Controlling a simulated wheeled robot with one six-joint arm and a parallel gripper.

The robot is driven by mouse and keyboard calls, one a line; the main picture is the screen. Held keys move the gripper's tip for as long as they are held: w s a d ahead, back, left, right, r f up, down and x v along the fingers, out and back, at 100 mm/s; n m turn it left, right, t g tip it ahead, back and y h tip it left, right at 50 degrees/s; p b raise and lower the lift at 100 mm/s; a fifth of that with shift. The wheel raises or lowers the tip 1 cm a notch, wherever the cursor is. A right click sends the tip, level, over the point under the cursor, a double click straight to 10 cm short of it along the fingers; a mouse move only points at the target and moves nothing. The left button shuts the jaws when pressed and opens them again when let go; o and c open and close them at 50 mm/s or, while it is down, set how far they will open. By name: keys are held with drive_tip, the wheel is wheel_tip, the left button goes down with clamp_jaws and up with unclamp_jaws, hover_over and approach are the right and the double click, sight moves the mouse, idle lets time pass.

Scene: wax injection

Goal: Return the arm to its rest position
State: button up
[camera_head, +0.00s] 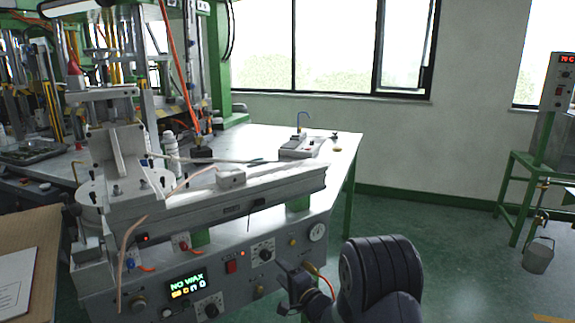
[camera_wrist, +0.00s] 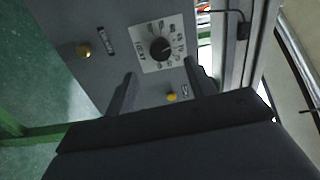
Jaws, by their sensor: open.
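My gripper (camera_head: 289,278) is in front of the wax machine's front panel (camera_head: 222,285), low and right of centre in the head view. My dark arm link is to the right of it. In the wrist view the two fingers of my gripper (camera_wrist: 163,84) stand apart with nothing held between them. A black dial (camera_wrist: 162,48) on a white scale plate shows beyond the fingers, with a small yellow knob (camera_wrist: 171,97) between them. I cannot tell how far the fingertips are from the panel.
A white table (camera_head: 345,150) stands behind. A green stand (camera_head: 515,175) with a hanging bucket (camera_head: 538,256) is at right. Green floor (camera_head: 450,240) lies clear between.

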sight(267, 257)
drive_tip(key=x, duration=0.7)
drive_tip(key=shift+a, duration=0.1)
drive_tip(key=shift+w+f+n+b, duration=0.1)
drive_tip(key=shift+f+n+b, duration=0.05)
drive_tip(key=shift+n+b, duration=0.25)
drive_tip(key=n+b, duration=0.2)
drive_tip(key=n, duration=0.2)
drive_tip(key=n+b, duration=0.3)
drive_tip(key=n, duration=0.1)
drive_tip(key=shift+n, duration=0.3)
drive_tip(key=n+b, duration=0.6)
drive_tip(key=shift+f+n+b, duration=0.1)
drive_tip(key=shift+n+b, duration=0.2)
drive_tip(key=shift+b, duration=0.05)
drive_tip(key=shift+n+b, duration=0.9)
drive_tip(key=shift+b, duration=0.1)
drive_tip(key=shift+r, duration=0.25)
